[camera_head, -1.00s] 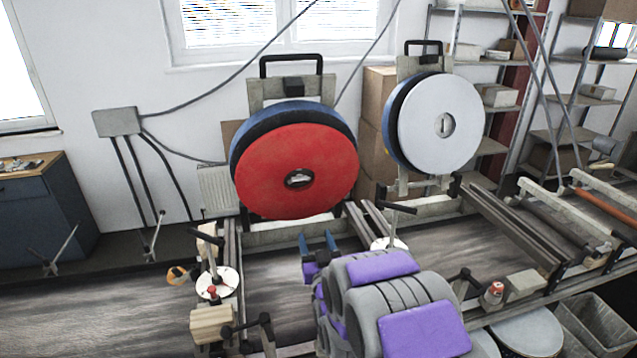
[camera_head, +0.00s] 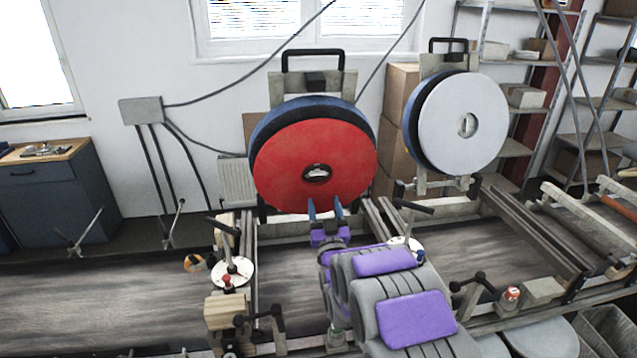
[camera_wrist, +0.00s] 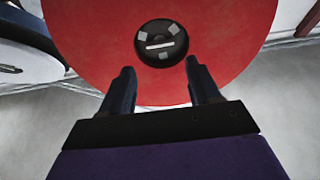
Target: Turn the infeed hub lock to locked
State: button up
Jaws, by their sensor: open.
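A large red disc (camera_head: 312,150) with a dark blue rim stands upright on its frame in the middle of the head view. At its centre is a dark round hub (camera_head: 317,173) with a light bar across it. In the wrist view the hub (camera_wrist: 162,43) shows a pale slot lying nearly level, with several grey marks around it. My gripper (camera_head: 325,205) is open and empty. In the wrist view its two dark fingers (camera_wrist: 161,80) point towards the hub from below, one on each side. They appear apart from the hub. Which lock position the slot marks cannot be told.
A second, white-faced disc (camera_head: 462,122) stands to the right. A conveyor belt (camera_head: 110,290) runs along the front. White dials with black handles (camera_head: 232,271) flank the lane before the red disc. A side rail (camera_head: 520,232) lies at right.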

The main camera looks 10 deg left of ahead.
aim_at(317, 175)
jog(key=x, duration=0.9)
jog(key=shift+c, duration=0.4)
jog(key=c, duration=0.7)
